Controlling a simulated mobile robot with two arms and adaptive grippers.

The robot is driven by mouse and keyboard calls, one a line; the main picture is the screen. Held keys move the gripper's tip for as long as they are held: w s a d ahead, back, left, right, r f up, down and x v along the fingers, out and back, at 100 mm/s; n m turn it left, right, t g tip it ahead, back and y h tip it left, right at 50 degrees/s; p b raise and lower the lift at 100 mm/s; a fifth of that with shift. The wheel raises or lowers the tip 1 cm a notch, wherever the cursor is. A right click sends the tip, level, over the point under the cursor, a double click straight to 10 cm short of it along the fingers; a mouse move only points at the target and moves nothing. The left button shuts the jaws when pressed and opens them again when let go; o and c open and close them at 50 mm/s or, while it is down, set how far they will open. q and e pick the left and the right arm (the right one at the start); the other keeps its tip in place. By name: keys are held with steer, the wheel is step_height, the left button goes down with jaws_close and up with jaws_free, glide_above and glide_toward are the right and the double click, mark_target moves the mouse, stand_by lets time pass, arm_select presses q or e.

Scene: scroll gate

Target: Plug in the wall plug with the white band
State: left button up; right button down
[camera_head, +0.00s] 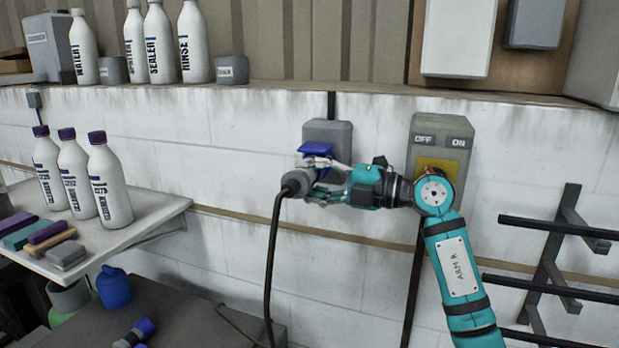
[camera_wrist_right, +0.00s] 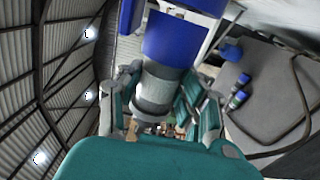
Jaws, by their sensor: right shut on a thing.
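My right gripper (camera_head: 325,183) is shut on a plug (camera_head: 298,180) with a grey body and black cable, in front of the wall socket box (camera_head: 338,134). The box's blue lid (camera_head: 317,149) is raised above the plug. In the right wrist view the plug (camera_wrist_right: 155,90) sits between the fingers (camera_wrist_right: 158,112), with a blue section beyond its grey body and a pale strip above the blue. I cannot tell how far the plug is in the socket. Another blue-and-grey plug (camera_head: 135,333) lies on the low dark surface. My left gripper is not in view.
A switch box (camera_head: 440,145) marked OFF and ON is right of the socket, partly behind my right arm. A rack (camera_head: 555,250) juts out at the right. White bottles (camera_head: 108,180) stand on a side shelf (camera_head: 150,215) at left. The cable hangs below the plug.

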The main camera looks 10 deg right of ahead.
arm_select(q)
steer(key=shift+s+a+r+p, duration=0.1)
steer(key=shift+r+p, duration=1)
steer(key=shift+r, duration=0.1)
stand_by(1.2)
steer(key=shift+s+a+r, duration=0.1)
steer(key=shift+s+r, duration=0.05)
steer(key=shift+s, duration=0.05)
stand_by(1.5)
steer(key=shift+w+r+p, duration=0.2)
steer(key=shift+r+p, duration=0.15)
steer(key=shift+p, duration=0.2)
stand_by(0.4)
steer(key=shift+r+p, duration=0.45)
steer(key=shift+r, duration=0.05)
stand_by(0.4)
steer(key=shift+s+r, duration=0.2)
stand_by(1.8)
